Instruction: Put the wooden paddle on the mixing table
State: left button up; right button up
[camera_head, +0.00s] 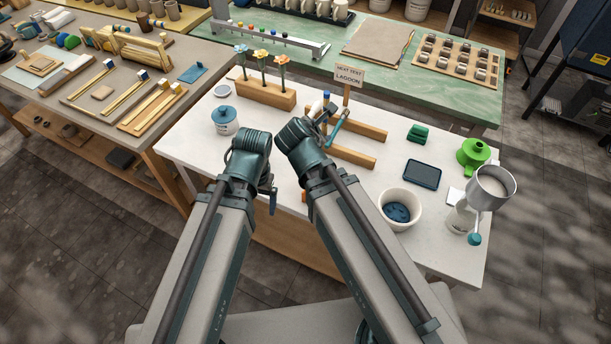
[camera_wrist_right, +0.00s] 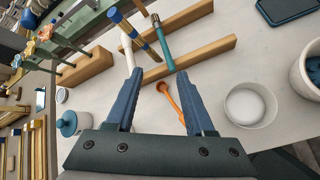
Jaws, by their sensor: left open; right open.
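In the right wrist view, a slim orange-brown tool with a rounded end (camera_wrist_right: 165,90) lies on the white table (camera_head: 190,135). It looks like the wooden paddle, but I cannot be sure. It appears between the fingers of my right gripper (camera_wrist_right: 157,100), which is open with nothing clasped. The fingers partly frame it, and its lower part runs towards the gripper body. In the head view, my right gripper (camera_head: 320,118) is over the middle of the white table by the wooden rails. My left gripper (camera_head: 271,194) is open and empty, left of it. I cannot tell which table is the mixing table.
Brushes with blue (camera_wrist_right: 116,16) and teal (camera_wrist_right: 163,45) parts rest across two wooden rails (camera_wrist_right: 190,58). A white bowl (camera_wrist_right: 235,118), a bowl with dark blue contents (camera_head: 388,219), a blue-lidded jar (camera_head: 226,122) and a flower block (camera_head: 262,94) stand around. The left table (camera_head: 205,50) carries wooden tools.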

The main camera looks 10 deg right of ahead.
jog(key=s+a+f+m+g+y, duration=0.1)
jog(key=s+a+f+m+g, duration=0.2)
jog(key=s+m, duration=0.5)
jog(key=s+a+f+m+g+y, duration=0.2)
jog(key=s+a+f+m+g, duration=0.2)
jog(key=m, duration=0.7)
jog(key=shift+s+f+g+y, duration=0.3)
jog(key=shift+s+g, duration=0.7)
jog(key=shift+s, duration=0.95)
